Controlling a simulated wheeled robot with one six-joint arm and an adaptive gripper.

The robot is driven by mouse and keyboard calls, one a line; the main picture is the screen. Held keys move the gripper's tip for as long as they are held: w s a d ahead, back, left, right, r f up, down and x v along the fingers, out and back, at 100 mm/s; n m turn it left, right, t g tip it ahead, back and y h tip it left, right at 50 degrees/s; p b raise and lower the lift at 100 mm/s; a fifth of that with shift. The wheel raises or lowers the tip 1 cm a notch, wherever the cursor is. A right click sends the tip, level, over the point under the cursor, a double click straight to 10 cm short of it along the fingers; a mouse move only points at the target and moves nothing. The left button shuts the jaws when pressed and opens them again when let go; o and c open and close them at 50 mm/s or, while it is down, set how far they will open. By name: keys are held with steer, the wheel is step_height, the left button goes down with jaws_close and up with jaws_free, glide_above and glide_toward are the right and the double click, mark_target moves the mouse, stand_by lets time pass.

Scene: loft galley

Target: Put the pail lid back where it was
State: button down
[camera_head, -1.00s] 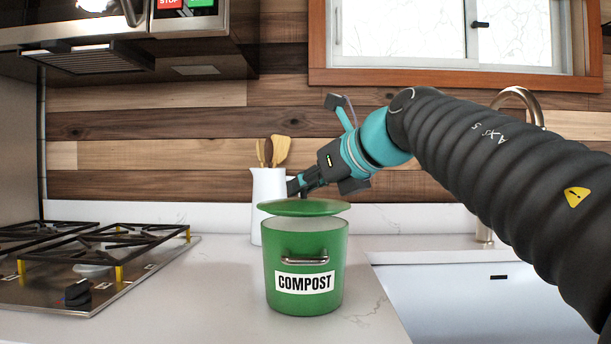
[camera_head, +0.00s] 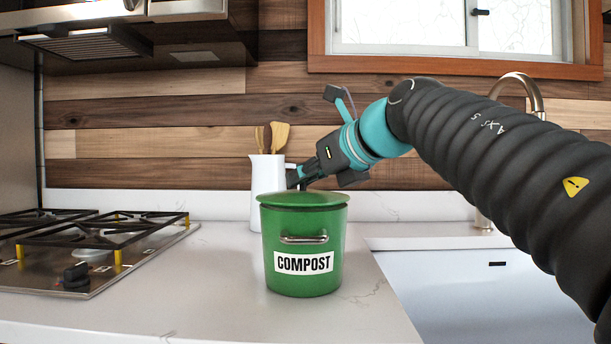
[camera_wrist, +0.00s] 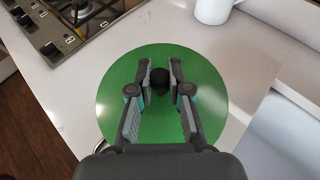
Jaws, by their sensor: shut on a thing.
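The green pail (camera_head: 303,262) with a COMPOST label and a metal handle stands upright on the counter. The green lid (camera_head: 303,199) lies level across the pail's top, covering the opening; whether it is fully seated I cannot tell. In the wrist view the lid (camera_wrist: 122,105) is a round green disc with a dark knob (camera_wrist: 160,80) at its middle. My gripper (camera_wrist: 160,82) is shut on that knob, one finger on each side. In the head view my gripper (camera_head: 296,180) reaches down to the lid from the upper right.
A white jug (camera_head: 264,184) with wooden utensils stands close behind the pail. A gas hob (camera_head: 90,250) is at the left. A sink (camera_head: 480,290) and tap (camera_head: 525,90) are at the right, partly behind my arm. The counter in front is clear.

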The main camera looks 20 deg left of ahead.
steer(key=shift+f, duration=0.5)
steer(key=c, duration=1)
jaws_free()
steer(key=shift+c, duration=0.2)
